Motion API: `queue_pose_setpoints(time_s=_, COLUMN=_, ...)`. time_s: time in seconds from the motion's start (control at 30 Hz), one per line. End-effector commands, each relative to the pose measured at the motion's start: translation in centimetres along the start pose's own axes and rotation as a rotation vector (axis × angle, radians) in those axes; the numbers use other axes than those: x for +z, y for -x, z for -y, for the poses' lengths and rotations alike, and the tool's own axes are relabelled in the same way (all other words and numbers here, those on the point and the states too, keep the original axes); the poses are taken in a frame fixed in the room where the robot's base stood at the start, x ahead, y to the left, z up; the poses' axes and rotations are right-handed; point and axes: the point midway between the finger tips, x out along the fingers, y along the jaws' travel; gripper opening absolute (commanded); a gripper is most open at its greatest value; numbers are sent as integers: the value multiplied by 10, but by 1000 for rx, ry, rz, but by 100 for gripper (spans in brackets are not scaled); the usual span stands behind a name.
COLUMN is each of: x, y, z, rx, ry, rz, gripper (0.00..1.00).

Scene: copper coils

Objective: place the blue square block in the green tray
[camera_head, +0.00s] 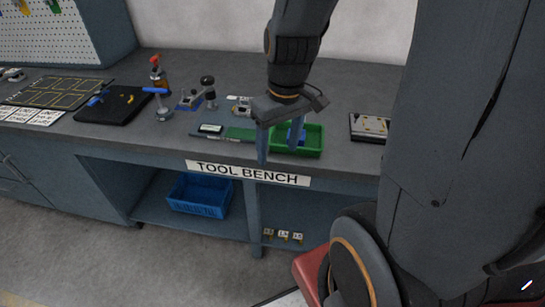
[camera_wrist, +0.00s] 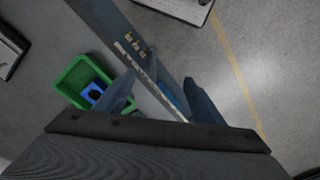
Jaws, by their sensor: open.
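The green tray (camera_head: 312,147) sits on the bench near its front edge; it also shows at the left of the wrist view (camera_wrist: 68,77). A blue square block (camera_wrist: 95,93) with a dark round spot lies inside the tray in the wrist view. In the head view a blue patch (camera_head: 301,137) shows in the tray, partly hidden by a finger. My gripper (camera_head: 279,142) is open in front of and over the tray's left part. In the wrist view its fingers (camera_wrist: 160,84) are apart with nothing held, to the right of the block.
A green board (camera_head: 240,134) and small devices lie left of the tray. A blue-handled tool (camera_head: 162,105) and a black mat (camera_head: 112,107) are further left. A framed panel (camera_head: 368,127) is on the right. A blue bin (camera_head: 200,196) is on the shelf below.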

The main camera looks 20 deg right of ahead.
Motion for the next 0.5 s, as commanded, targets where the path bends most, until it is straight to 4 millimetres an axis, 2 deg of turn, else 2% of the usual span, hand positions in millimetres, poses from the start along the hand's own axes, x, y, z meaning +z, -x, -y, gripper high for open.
queue_pose_setpoints(time_s=0.03, x=6, y=-1, z=10, rx=13, ry=-32, rz=-2, gripper=62)
queue_pose_setpoints(time_s=0.2, x=18, y=-3, z=28, rx=41, ry=-143, rz=-17, gripper=62)
queue_pose_setpoints(time_s=0.5, x=21, y=-4, z=32, rx=48, ry=-181, rz=-21, gripper=62)
